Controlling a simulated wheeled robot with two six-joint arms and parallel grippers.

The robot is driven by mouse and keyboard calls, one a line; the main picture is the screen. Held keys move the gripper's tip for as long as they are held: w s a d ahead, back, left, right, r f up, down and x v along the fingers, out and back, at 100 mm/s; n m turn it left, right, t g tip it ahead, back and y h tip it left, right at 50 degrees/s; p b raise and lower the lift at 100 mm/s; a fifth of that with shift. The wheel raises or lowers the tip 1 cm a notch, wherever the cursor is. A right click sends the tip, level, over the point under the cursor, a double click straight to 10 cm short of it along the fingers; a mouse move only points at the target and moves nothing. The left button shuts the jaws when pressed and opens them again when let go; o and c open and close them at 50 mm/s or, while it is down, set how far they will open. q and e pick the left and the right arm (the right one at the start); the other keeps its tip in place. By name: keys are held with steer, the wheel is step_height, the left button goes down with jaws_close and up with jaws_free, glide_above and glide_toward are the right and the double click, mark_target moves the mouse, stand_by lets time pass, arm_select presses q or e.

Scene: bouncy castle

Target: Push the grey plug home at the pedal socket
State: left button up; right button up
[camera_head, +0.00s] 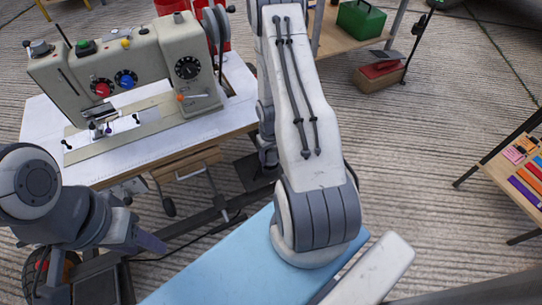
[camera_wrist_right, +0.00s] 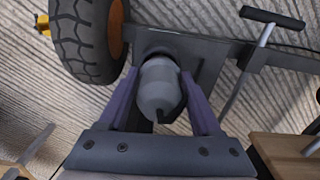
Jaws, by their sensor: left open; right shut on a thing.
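In the right wrist view, my right gripper (camera_wrist_right: 160,76) has its purple fingers on both sides of the rounded grey plug (camera_wrist_right: 160,92) and is shut on it. The plug's far end is at a dark round opening, which looks like the pedal socket (camera_wrist_right: 158,51), on a dark grey plate. How deep the plug sits in it cannot be told. In the head view, my right arm hides its own gripper, and the plug cannot be made out. My left gripper (camera_head: 146,241) is open at the lower left, below the sewing table and apart from the plug.
A black tyre (camera_wrist_right: 88,38) stands just left of the socket, and a T-shaped handle (camera_wrist_right: 270,20) rises at the right. A sewing machine (camera_head: 135,70) stands on a white-topped table (camera_head: 45,118). A light blue surface (camera_head: 235,268) lies in front. Open floor is at the right.

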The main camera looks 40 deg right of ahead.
steer(key=shift+f+b, duration=0.9)
steer(key=shift+f, duration=0.15)
stand_by(0.6)
steer(key=o, duration=1.5)
steer(key=shift+o, duration=0.2)
step_height(320, 180, up, 10)
steer(key=p, duration=0.6)
steer(key=shift+f, duration=0.15)
steer(key=shift+r+p, duration=0.4)
steer(key=shift+r, duration=0.05)
